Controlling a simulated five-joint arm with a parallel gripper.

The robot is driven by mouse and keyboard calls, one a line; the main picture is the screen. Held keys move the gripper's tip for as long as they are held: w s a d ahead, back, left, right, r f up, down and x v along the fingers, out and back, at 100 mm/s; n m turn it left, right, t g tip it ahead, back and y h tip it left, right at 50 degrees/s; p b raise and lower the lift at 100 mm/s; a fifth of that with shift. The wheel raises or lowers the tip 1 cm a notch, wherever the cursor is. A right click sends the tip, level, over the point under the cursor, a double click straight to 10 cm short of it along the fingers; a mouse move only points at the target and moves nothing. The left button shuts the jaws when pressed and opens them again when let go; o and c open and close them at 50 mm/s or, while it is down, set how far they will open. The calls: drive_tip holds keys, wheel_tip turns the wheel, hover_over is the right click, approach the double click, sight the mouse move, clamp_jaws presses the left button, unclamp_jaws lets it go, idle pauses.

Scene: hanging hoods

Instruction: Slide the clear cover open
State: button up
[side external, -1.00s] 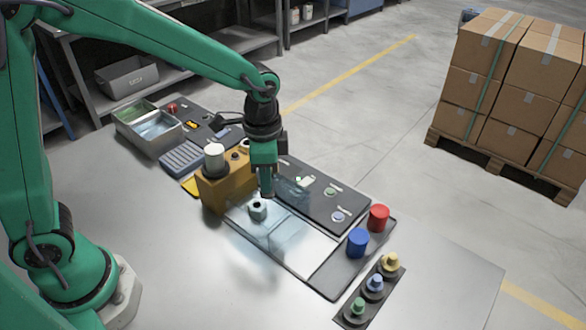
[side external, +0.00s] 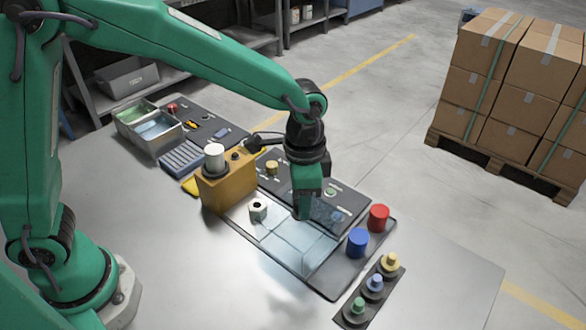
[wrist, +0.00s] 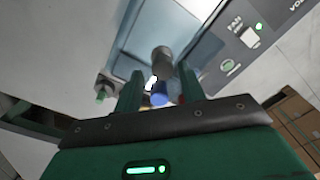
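The clear cover (side external: 292,243) is a see-through bluish sheet over the lower-right part of the white-floored tray; its exact edges are hard to make out. My gripper (side external: 303,212) is pointing down at the cover's far side. In the wrist view, its two green fingers (wrist: 159,80) are apart. A short grey knob (wrist: 162,60) appears between them, with a gap on each side; whether it belongs to the cover I cannot tell. A white hexagonal part (side external: 258,208) with a dark hole sits in the tray's upper-left end, clear of the sheet.
A tan box (side external: 230,185) with a white cylinder on top stands left of the tray. Red (side external: 379,217) and blue (side external: 357,242) cylinders stand at its right end. A dark control panel (side external: 350,200) lies behind. Several coloured pegs sit front right. The front left tabletop is bare.

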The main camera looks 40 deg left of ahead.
drive_tip(key=shift+o, duration=0.2)
drive_tip(key=shift+a+r, duration=0.1)
drive_tip(key=shift+a, duration=0.05)
drive_tip(key=shift+r, duration=3.75)
drive_tip(key=shift+s+a+r, duration=0.1)
drive_tip(key=shift+a+r, duration=0.05)
drive_tip(key=shift+a, duration=0.05)
drive_tip(key=s+a+r+n+t, duration=0.2)
drive_tip(key=s+a+n, duration=0.2)
drive_tip(key=s+a, duration=0.3)
drive_tip(key=s+a+r+n+t, duration=0.2)
drive_tip(key=s+a+n, duration=0.3)
drive_tip(key=a, duration=0.8)
drive_tip(key=shift+s+a+t, duration=0.3)
drive_tip(key=shift+s+t, duration=0.4)
drive_tip(key=shift+s, duration=0.55)
drive_tip(key=shift+r, duration=0.1)
